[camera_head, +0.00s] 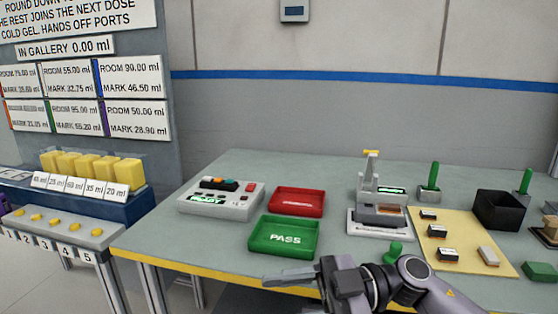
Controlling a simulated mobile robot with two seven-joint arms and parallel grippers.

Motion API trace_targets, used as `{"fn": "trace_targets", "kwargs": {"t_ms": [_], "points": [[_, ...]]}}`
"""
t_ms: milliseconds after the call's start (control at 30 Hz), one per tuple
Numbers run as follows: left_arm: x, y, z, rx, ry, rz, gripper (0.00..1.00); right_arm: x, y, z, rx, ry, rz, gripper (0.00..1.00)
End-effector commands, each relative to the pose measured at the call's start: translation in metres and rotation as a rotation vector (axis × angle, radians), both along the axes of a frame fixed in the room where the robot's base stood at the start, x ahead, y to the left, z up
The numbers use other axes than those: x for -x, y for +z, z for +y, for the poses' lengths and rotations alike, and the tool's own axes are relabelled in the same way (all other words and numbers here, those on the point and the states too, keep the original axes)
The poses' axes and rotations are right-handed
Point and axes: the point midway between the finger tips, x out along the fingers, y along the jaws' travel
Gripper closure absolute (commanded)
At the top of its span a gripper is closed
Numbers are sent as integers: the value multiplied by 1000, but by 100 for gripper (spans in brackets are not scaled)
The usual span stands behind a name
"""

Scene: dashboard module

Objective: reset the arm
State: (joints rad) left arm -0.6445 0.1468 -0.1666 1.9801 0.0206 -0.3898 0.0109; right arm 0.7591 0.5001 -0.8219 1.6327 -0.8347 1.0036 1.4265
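My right arm (420,283) comes in from the lower right, bent, in front of the table's front edge. My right gripper (290,276) points left, just below the green PASS tray (284,236) in the picture. Its fingers are seen nearly edge-on, so I cannot tell whether they are apart. No object shows at its fingertips. My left arm and gripper are not in view.
The grey table (160,235) holds a control box (221,196), a red tray (297,201), a white test device (381,205), a yellow mat (459,240) with several small blocks, and a black bin (499,209). A dosing panel (75,90) stands left.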

Motion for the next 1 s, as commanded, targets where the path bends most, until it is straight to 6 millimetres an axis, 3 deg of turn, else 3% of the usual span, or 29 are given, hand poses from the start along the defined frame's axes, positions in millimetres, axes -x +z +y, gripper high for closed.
{"fn": "trace_targets", "kwargs": {"t_ms": [133, 267, 467, 633, 767, 867, 1000], "points": [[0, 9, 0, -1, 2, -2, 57, -5, 6, 3, -226, -167, 48, 48], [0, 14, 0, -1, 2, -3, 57, -17, 1, -7, -365, -364, 97, 48], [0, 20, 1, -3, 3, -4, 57, -35, -32, -39, -453, -718, 204, 48], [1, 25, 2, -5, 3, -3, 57, -37, -85, -77, -401, -1025, 323, 48], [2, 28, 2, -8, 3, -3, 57, -23, -136, -109, -287, -1238, 430, 48], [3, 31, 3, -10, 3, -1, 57, 1, -179, -134, -159, -1377, 522, 48], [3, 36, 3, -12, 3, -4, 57, 46, -234, -163, 51, -1515, 646, 48]]}}
